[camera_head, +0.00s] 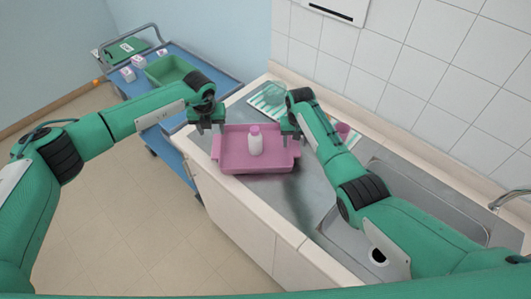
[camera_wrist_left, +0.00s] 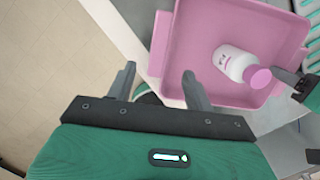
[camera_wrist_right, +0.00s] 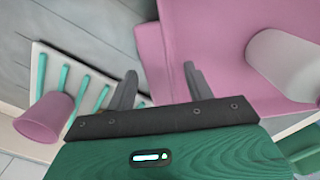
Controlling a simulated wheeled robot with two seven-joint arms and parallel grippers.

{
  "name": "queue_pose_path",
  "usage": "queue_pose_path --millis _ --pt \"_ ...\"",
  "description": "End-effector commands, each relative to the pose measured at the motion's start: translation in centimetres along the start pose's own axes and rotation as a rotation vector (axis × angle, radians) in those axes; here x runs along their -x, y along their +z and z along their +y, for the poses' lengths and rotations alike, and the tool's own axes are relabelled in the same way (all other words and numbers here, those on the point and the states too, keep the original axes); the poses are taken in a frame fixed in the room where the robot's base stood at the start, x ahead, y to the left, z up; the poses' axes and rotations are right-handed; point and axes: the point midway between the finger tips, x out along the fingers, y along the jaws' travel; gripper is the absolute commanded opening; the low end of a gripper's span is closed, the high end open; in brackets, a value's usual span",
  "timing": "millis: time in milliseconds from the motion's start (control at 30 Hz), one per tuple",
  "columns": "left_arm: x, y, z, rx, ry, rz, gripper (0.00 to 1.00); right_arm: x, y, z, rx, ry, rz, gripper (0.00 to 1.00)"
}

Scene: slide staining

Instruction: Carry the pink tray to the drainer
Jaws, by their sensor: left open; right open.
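The pink tray (camera_head: 275,163) rests on the steel counter with a white, pink-capped bottle (camera_head: 255,142) standing in it. The tray also shows in the left wrist view (camera_wrist_left: 197,45) and the right wrist view (camera_wrist_right: 212,45). My left gripper (camera_head: 207,130) is open at the tray's left handle. My right gripper (camera_head: 290,138) is open at its right handle, which lies between its fingers in the right wrist view. Neither is closed on the tray. The drainer, a white rack with green slats (camera_head: 262,101), lies behind the tray, partly hidden by my right arm.
A steel sink (camera_head: 410,180) with a tap is at the right. A blue cart (camera_head: 196,62) with a green bin (camera_head: 168,69) stands at the left. The tiled wall is behind the counter.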

Motion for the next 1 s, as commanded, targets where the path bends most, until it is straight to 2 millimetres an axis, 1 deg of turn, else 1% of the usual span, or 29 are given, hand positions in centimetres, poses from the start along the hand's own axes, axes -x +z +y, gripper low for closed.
queue_pose_path --millis 33,133,267,367,467,700,800,900,1000 --pt "0.8 0.1 0.0 0.000 -0.001 -0.002 0.53 0.0 0.0 0.0 0.000 0.000 0.000 0.53" --pt "1.8 0.0 0.0 -0.001 0.000 0.000 0.53 0.0 0.0 0.0 0.000 0.000 0.000 0.53" --pt "2.4 0.0 0.0 -0.001 0.000 0.000 0.53 0.3 0.0 0.0 0.000 0.000 0.001 0.53" --pt "2.5 0.0 0.0 0.000 0.000 0.000 0.53 1.3 -0.1 0.0 0.000 -0.001 0.003 0.53" --pt "2.5 0.0 0.0 0.000 0.000 0.000 0.53 3.0 -0.1 0.0 -0.001 -0.001 0.003 0.53" --pt "2.4 0.0 0.0 0.000 0.000 0.000 0.53 8.3 -0.1 0.0 0.000 -0.001 0.004 0.53" --pt "2.4 0.0 0.0 0.000 0.000 0.000 0.53 10.0 -0.1 0.0 0.000 0.000 0.003 0.53" --pt "2.4 0.0 0.0 0.000 0.000 0.000 0.53 11.1 0.0 0.0 0.000 0.000 0.002 0.53" --pt "2.4 0.0 0.0 0.000 0.000 0.000 0.53 11.8 0.0 0.0 0.000 0.000 0.000 0.53"
